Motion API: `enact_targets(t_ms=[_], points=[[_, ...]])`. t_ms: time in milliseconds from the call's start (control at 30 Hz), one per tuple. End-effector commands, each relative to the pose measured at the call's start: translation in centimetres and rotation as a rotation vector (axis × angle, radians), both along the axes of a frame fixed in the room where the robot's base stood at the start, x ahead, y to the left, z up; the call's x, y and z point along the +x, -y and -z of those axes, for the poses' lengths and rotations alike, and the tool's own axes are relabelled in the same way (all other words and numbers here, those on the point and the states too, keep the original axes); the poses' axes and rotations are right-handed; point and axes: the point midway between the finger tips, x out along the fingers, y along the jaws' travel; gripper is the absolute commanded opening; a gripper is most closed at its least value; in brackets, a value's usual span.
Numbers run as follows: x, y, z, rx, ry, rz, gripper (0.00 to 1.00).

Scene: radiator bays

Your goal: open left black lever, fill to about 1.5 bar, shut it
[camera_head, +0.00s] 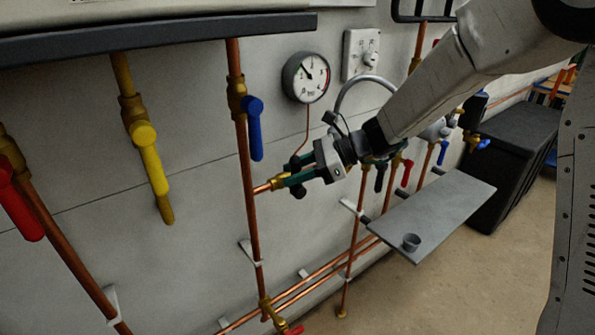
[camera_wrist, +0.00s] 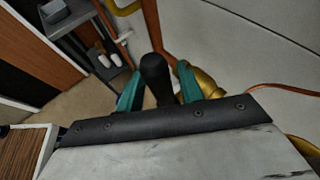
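The left black lever (camera_wrist: 157,78) stands between the two teal fingers of my gripper (camera_wrist: 160,88) in the wrist view. The fingers lie close along both its sides; whether they press on it is not clear. In the head view my gripper (camera_head: 293,172) is at the brass valve (camera_head: 277,183) on the copper branch, right of the blue-lever pipe, and mostly hides the lever. The round pressure gauge (camera_head: 306,77) hangs above; its needle points to the upper left, its figures too small to read. Another dark lever (camera_head: 380,178) hangs further right, behind my arm.
A blue lever (camera_head: 255,128), a yellow lever (camera_head: 150,160) and a red lever (camera_head: 24,205) are on pipes to the left. A grey flexible hose (camera_head: 362,80) arches behind my gripper.

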Motion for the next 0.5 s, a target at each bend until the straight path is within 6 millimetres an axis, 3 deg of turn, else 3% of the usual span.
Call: enact_targets(t_ms=[333,500], points=[[0.1,0.4,-0.1,-0.001,0.001,0.003,0.43],[0.2,2.5,-1.1,0.0,0.002,0.007,0.43]])
